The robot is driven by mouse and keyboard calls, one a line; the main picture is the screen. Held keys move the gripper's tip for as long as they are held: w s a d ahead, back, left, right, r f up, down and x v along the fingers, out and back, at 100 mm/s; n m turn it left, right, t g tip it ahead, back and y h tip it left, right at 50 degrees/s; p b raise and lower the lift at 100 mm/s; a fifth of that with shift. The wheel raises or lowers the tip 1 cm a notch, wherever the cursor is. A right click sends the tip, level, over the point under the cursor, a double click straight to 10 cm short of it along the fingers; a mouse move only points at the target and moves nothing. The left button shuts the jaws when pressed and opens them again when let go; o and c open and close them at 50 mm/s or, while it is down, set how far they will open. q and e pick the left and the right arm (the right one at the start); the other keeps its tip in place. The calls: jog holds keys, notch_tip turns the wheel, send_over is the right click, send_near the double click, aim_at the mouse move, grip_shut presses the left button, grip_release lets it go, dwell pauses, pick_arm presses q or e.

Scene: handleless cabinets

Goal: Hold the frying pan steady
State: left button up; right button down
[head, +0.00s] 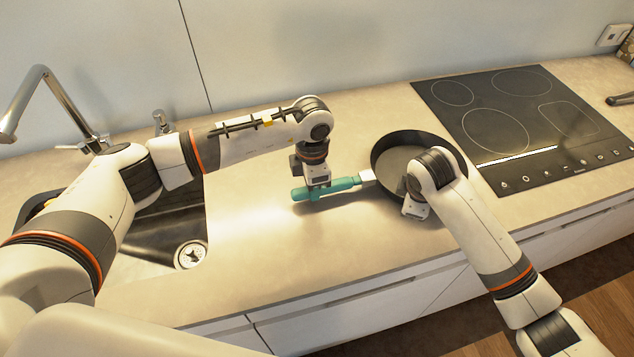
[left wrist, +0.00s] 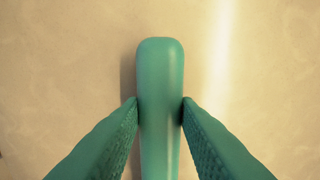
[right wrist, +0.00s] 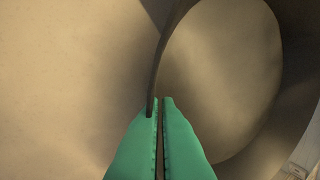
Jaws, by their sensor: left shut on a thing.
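The dark frying pan (head: 391,163) stands on the counter left of the hob, its teal handle (head: 345,185) pointing left. My left gripper (head: 317,190) is over the handle. In the left wrist view its fingers (left wrist: 160,102) press on both sides of the handle (left wrist: 160,62), near its rounded end. My right gripper is over the pan's near side; the arm hides its fingers in the head view. In the right wrist view its fingertips (right wrist: 159,103) are close together at the pan's rim (right wrist: 154,68). I cannot tell whether the pan wall is between them.
A black hob (head: 497,130) lies right of the pan. A sink (head: 160,222) with a tall tap (head: 48,95) is at left. The counter (head: 255,225) between sink and handle is clear. White cabinet fronts (head: 340,315) lie below the counter edge.

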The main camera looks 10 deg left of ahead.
aim_at(293, 192)
pick_arm(q)
jog(key=shift+s+a, duration=0.4)
jog(key=shift+a, duration=0.25)
jog(key=shift+s+a, duration=0.35)
jog(key=shift+a, duration=0.35)
jog(key=shift+s+a, duration=0.4)
jog(key=shift+a, duration=0.25)
jog(key=shift+f, duration=0.85)
jog(key=o, duration=1.1)
pick_arm(e)
jog(key=c, duration=2.1)
grip_release()
jog(key=shift+w+r, duration=0.1)
jog(key=shift+r, duration=0.05)
pick_arm(q)
notch_tip(293, 192, up, 12)
jog(key=shift+f, duration=0.1)
pick_arm(e)
jog(key=o, duration=0.5)
